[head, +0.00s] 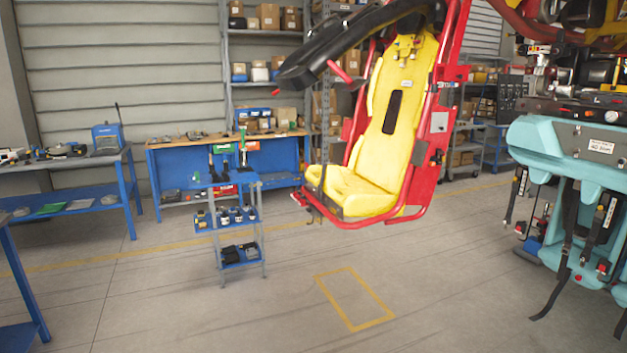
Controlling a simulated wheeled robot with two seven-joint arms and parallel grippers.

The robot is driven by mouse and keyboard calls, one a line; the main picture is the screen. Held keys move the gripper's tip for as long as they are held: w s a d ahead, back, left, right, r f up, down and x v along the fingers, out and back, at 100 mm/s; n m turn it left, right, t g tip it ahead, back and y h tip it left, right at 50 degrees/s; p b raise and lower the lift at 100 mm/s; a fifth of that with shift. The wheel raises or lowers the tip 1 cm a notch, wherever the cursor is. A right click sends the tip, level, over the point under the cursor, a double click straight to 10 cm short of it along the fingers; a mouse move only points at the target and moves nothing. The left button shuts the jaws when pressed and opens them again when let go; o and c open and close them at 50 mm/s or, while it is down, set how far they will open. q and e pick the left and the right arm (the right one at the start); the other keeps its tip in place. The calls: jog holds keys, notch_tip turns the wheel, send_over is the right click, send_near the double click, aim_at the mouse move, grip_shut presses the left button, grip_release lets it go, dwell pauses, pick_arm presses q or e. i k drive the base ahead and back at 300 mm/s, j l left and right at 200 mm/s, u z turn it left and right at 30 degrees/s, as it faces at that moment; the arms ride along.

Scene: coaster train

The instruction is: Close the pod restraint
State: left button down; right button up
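The pod is a yellow seat (390,125) in a red tubular frame (432,130), hanging above the floor in the middle right of the head view. Its restraint (335,50) is a black padded bar, raised and swung out over the seat's top left, well apart from the seat cushion. A red handle (340,72) sticks out below the bar. Neither of my grippers shows in the view.
A blue tool cart (238,225) stands left of the seat. Blue workbenches (75,205) and shelves (268,60) line the back. The floor (270,310) in front is clear, with a yellow marked rectangle.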

aim_at(303, 68)
jog(key=i+u, duration=0.3)
jog(key=i, duration=1.25)
